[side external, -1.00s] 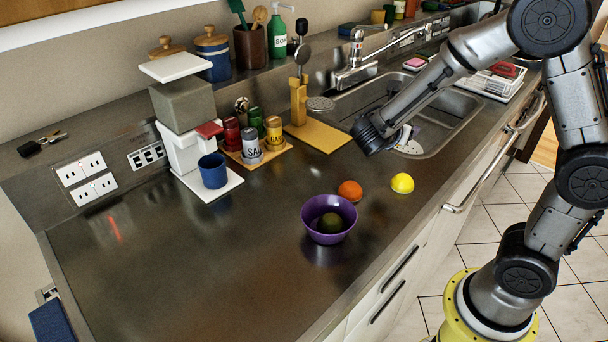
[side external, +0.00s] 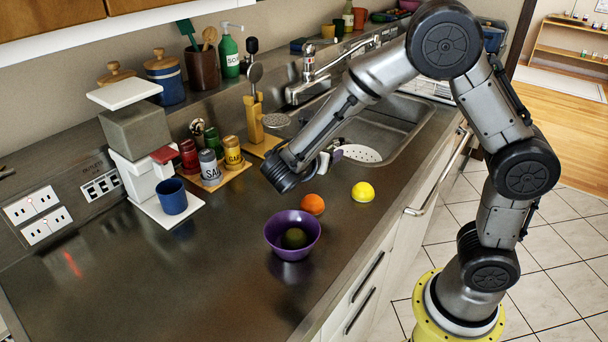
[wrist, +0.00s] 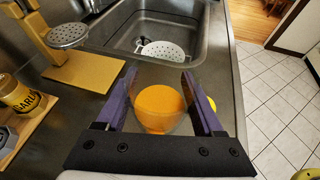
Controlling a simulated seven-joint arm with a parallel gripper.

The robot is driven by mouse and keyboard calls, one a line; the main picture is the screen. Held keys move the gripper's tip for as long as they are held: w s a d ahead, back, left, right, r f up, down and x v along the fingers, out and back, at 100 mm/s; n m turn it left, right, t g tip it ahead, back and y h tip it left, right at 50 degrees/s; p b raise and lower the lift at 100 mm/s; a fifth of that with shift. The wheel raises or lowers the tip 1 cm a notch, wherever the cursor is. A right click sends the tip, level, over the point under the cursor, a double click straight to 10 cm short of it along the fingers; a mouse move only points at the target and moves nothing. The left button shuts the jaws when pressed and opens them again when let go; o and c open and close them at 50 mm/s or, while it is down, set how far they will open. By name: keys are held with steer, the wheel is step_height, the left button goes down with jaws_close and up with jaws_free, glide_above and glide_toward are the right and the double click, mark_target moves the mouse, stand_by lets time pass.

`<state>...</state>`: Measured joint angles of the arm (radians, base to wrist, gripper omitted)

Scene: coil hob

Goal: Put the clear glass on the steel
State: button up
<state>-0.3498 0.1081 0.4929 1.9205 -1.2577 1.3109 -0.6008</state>
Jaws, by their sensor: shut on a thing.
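The clear glass (wrist: 163,92) is between the two purple fingers of my gripper (wrist: 163,104) in the wrist view. It is see-through, and an orange shape shows through it. My gripper is shut on it. In the side view my gripper (side external: 284,180) is low over the steel counter (side external: 180,262), left of the orange (side external: 313,204) and behind the purple bowl (side external: 292,228). The glass and the fingertips are hidden there, so I cannot tell whether the glass touches the counter.
A dark round thing sits in the bowl. A yellow lemon (side external: 362,192) lies right of the orange. Shakers (side external: 210,166), a coffee machine (side external: 138,150) and a blue mug (side external: 172,196) stand to the left. The sink (side external: 385,130) is behind. The counter's front left is clear.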

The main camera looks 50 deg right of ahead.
glide_above(307, 184)
step_height(307, 184, down, 6)
steer(key=shift+f, duration=1.55)
steer(key=shift+f, duration=0.15)
steer(key=o, duration=1.5)
